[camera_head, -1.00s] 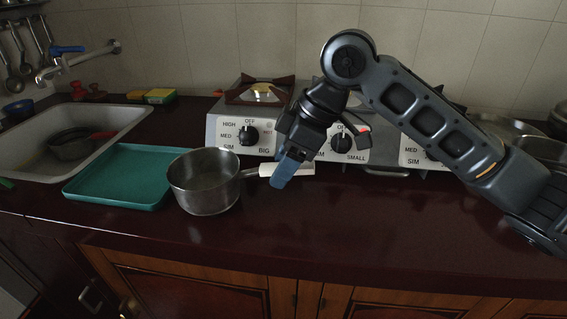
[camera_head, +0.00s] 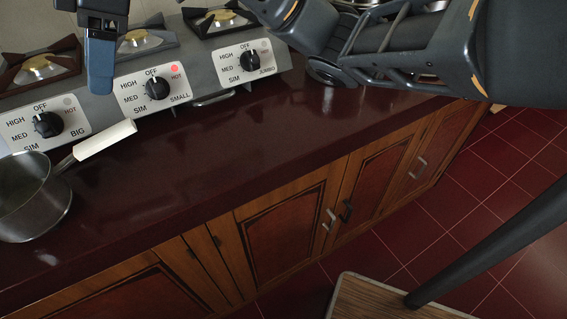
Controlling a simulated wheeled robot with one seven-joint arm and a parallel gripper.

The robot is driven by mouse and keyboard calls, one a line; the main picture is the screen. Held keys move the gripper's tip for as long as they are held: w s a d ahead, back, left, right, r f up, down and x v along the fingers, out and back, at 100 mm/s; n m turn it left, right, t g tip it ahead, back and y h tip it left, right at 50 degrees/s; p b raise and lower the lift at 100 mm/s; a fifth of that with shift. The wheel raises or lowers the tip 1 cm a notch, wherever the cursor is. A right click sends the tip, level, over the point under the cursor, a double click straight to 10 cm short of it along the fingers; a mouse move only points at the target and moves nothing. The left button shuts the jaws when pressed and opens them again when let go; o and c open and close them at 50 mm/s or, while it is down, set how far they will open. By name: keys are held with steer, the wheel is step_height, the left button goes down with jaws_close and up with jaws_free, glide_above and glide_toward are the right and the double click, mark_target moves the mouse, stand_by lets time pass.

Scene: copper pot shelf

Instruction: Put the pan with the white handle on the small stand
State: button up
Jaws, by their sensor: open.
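The steel pan (camera_head: 30,205) with a white handle (camera_head: 105,140) stands on the dark red counter at the left edge, partly cut off. Its handle points up and right, towards the stove panels. The small stand (camera_head: 154,23) is the middle burner support, behind the panel marked SMALL; nothing is on it, and my arm hides its left part. My gripper (camera_head: 101,68) is open and empty at the top left. Its blue fingers point down, left of the small stand in the picture and apart from the white handle.
The BIG burner (camera_head: 40,68) is to the left and the JUMBO burner (camera_head: 222,19) to the right. The SMALL panel (camera_head: 153,89) shows a lit red light. The counter (camera_head: 230,145) is clear right of the pan. Cabinets and a red tiled floor lie below.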

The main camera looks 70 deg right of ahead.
steer(key=w+a+f+m+t+y, duration=0.1)
steer(key=a+f+m+t+y, duration=0.25)
steer(key=a, duration=0.45)
steer(key=w+a+f+m+t+y, duration=0.1)
steer(key=a+f+m+t+y, duration=0.15)
steer(key=a+m+t, duration=0.4)
steer(key=s+a+f+m+t+h, duration=0.1)
steer(key=s+f+h, duration=0.15)
steer(key=f, duration=0.25)
steer(key=s+d+f+m+h, duration=0.2)
steer(key=s+f, duration=0.2)
steer(key=s, duration=0.3)
steer(key=s+d+f+m+t+h, duration=0.1)
steer(key=s+f+h, duration=0.15)
steer(key=s, duration=0.35)
steer(key=s+d+f+m+h, duration=0.2)
steer(key=s+f, duration=0.2)
steer(key=s, duration=0.3)
steer(key=s+d+r+n, duration=0.1)
steer(key=s+d+n, duration=0.1)
steer(key=s, duration=0.6)
steer(key=s+d+r+n+h, duration=0.1)
steer(key=s+d, duration=0.3)
steer(key=s, duration=0.5)
steer(key=shift+d+r+n, duration=0.15)
steer(key=shift+r+n, duration=0.1)
steer(key=shift+n, duration=0.65)
